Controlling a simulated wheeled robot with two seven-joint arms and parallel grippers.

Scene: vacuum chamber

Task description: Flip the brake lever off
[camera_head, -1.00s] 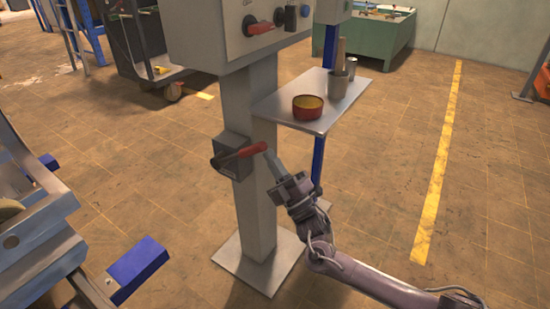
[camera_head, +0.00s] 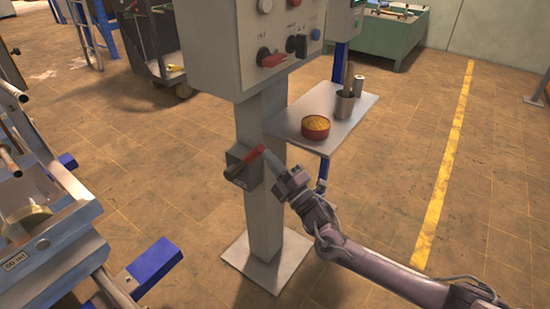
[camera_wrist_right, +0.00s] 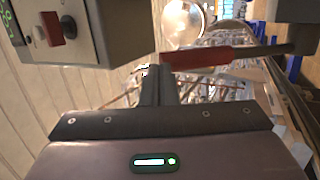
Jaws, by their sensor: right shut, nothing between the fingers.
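The brake lever (camera_head: 250,159) has a red handle and sits on a dark box on the grey column, below the control cabinet. Its free end points up and to the right in the head view. In the right wrist view its red handle (camera_wrist_right: 197,57) lies across the picture, just beyond the fingers. My right gripper (camera_head: 269,154) is shut and empty, with its fingertips right by the free end of the handle. The fingers (camera_wrist_right: 157,78) also show in the right wrist view; whether they touch the handle I cannot tell. My left gripper is not in view.
A grey control cabinet (camera_head: 220,45) with a red switch (camera_head: 272,59) tops the column. A shelf (camera_head: 290,125) right of the column holds a red bowl (camera_head: 315,128) and a metal cup (camera_head: 345,105). A machine with a blue-ended bar (camera_head: 155,258) stands at left. Floor at right is clear.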

